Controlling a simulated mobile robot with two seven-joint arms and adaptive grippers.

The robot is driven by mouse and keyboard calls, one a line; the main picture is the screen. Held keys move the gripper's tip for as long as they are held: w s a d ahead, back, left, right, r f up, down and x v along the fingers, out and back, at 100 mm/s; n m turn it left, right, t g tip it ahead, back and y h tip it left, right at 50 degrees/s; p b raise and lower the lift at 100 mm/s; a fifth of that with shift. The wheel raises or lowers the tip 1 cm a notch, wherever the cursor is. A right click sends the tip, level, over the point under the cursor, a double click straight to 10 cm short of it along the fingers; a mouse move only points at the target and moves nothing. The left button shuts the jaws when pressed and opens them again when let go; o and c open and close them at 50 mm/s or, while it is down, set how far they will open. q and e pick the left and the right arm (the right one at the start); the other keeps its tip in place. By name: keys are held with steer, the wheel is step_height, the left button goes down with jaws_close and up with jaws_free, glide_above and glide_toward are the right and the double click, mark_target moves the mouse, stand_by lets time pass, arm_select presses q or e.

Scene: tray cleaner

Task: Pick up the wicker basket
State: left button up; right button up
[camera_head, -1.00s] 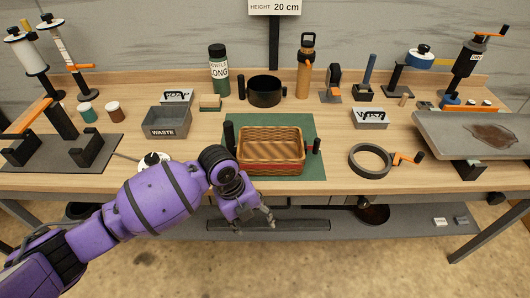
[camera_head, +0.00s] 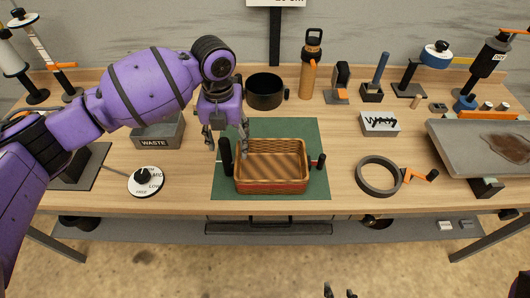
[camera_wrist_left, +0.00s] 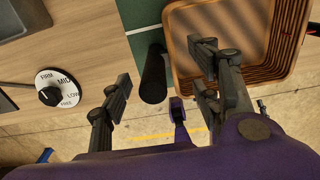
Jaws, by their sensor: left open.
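The wicker basket (camera_head: 271,186), with a reddish band along its front, sits upright on a green mat (camera_head: 230,190). My left gripper (camera_head: 227,141) is open and empty above the basket's back left corner. In the left wrist view the basket (camera_wrist_left: 180,45) is at upper right.
A grey WASTE bin (camera_head: 158,136) and a dial (camera_head: 147,181) are to the left. A black pot (camera_head: 265,91) and an orange bottle (camera_head: 310,70) stand behind. A dark ring (camera_head: 378,176) and a grey tray (camera_head: 460,150) are to the right. The table front before the basket is clear.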

mark_target(230, 160)
arm_select(q)
steer(key=shift+f, duration=0.5)
steer(key=shift+s+f, duration=0.55)
steer(key=shift+f, duration=0.3)
steer(key=f, duration=0.4)
steer(key=shift+w+f, duration=0.3)
steer(key=shift+f, duration=0.05)
arm_select(e)
steer(key=shift+s+d, duration=0.15)
steer(key=shift+s, duration=0.5)
arm_select(q)
steer(key=shift+c, duration=0.5)
jaws_close()
